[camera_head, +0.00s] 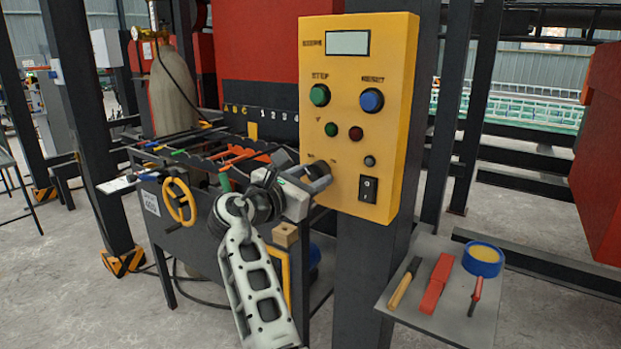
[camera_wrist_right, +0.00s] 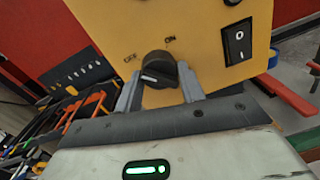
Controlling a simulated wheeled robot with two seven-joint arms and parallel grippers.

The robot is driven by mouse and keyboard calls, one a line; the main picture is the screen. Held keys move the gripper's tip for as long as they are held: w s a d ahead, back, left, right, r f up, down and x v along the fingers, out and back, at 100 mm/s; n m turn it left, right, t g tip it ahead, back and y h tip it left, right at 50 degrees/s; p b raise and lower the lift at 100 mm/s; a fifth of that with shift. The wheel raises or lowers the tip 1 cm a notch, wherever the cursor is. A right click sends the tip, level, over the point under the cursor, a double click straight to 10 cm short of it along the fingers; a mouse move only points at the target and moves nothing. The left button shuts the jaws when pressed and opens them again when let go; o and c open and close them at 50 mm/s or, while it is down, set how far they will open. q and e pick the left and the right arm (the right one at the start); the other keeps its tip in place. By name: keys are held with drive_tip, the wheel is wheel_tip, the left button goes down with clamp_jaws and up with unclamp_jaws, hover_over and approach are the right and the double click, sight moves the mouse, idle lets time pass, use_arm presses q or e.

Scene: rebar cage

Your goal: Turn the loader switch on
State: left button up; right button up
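The loader switch is a black rotary knob (camera_wrist_right: 157,72) low on the yellow control box (camera_head: 400,100), with OFF and ON printed above it. In the wrist view its white mark points left, toward the OFF side. My right gripper (camera_wrist_right: 158,88) is open, with one finger on each side of the knob; whether either finger touches it I cannot tell. In the head view my right gripper (camera_head: 308,182) is at the box's lower left and partly hides the knob. My left gripper is not in view.
A black rocker switch (camera_head: 368,189), green button (camera_head: 320,95) and blue button (camera_head: 371,100) are on the same panel. A grey shelf (camera_head: 425,322) with tools and a blue tape roll (camera_head: 483,260) is at lower right. A rack with a yellow handwheel (camera_head: 179,201) stands left.

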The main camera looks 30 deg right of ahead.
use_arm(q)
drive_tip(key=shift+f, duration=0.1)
use_arm(e)
drive_tip(key=shift+c, duration=0.8)
